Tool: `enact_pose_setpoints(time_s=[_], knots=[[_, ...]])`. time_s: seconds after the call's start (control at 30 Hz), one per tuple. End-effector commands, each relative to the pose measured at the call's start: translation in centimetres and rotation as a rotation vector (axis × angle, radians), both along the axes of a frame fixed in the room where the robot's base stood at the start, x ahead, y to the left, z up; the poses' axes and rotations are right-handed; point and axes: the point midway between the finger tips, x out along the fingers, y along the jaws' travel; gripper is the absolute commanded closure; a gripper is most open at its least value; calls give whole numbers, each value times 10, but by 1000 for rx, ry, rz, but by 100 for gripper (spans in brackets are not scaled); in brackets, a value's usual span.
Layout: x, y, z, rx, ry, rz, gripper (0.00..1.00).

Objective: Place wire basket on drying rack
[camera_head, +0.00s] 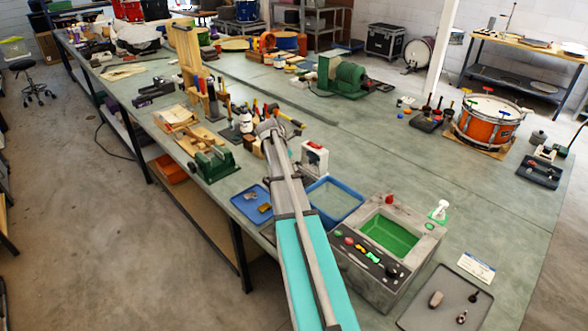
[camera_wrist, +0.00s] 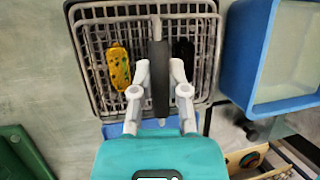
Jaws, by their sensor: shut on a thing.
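In the wrist view the grey wire basket (camera_wrist: 88,62) is seen from above, with an open grid floor and a thick rim. A yellow, dark-spotted block (camera_wrist: 119,67) and a black item (camera_wrist: 183,52) show at its floor. My gripper (camera_wrist: 159,74) is shut on the basket's dark upright handle, with one finger on each side. In the head view my arm hides the gripper, and I cannot make out the basket. I cannot identify a drying rack for certain in either view.
A blue tub (camera_head: 335,198) stands right of my arm; in the wrist view it (camera_wrist: 262,55) is close beside the basket. A blue tray (camera_head: 246,207) lies left of my arm, near a green vise (camera_head: 212,165). A grey sink unit (camera_head: 372,277) stands to the right.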

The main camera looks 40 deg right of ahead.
Motion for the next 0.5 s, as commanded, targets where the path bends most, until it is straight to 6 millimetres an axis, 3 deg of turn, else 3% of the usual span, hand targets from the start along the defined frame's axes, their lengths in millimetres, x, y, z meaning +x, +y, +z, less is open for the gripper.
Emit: enact_pose_setpoints(time_s=[0.47, 0.5], knots=[[0, 0, -4, 0, 0, 0, 100], [0, 0, -3, 0, 0, 0, 72]])
